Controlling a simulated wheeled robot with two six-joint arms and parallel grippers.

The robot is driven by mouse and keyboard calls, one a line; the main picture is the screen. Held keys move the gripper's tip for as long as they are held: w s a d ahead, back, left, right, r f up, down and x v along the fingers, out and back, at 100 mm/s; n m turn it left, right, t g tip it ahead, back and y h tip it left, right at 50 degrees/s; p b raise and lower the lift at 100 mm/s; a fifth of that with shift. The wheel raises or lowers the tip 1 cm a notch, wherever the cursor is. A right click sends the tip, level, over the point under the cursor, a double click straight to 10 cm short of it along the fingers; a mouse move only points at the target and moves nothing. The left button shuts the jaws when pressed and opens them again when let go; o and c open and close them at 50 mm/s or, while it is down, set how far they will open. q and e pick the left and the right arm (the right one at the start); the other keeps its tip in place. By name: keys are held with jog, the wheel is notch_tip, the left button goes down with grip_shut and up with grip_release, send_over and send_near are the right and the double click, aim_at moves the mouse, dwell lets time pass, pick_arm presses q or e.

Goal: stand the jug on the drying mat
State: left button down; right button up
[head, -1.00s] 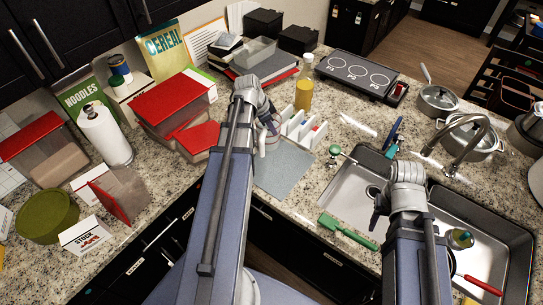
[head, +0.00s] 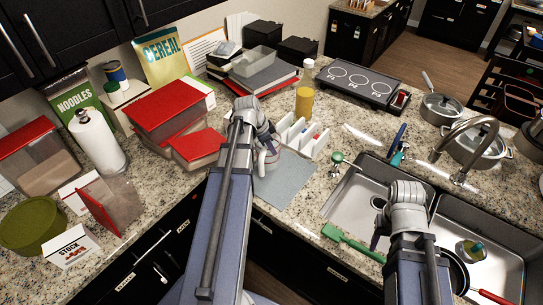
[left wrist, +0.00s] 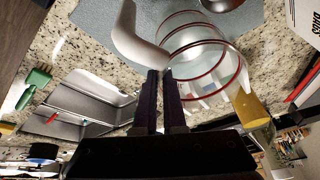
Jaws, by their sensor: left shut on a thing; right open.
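The jug (head: 271,158) is mostly hidden behind my left arm in the head view. The left wrist view shows its clear body with red rings (left wrist: 212,62) and its pale handle (left wrist: 132,38). My left gripper (left wrist: 160,75) is shut on the handle; it also shows in the head view (head: 260,147). The grey drying mat (head: 291,184) lies flat on the counter. The jug is over the mat's back left part; I cannot tell whether its base touches. My right gripper (head: 376,238) is open and empty over the sink's left side.
A white divided rack (head: 300,137) and a bottle of yellow liquid (head: 304,98) stand behind the mat. Red-lidded boxes (head: 200,147) are close on its left. The sink (head: 355,195) and a green brush (head: 350,242) lie to its right. The mat's front part is clear.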

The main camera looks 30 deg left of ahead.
aim_at(271, 157)
pick_arm(q)
jog(key=shift+f+b, duration=1.15)
jog(key=shift+f, duration=0.35)
jog(key=shift+f, duration=0.15)
jog(key=c, duration=1)
grip_release()
jog(key=p+v, duration=1.1)
jog(key=v, duration=0.1)
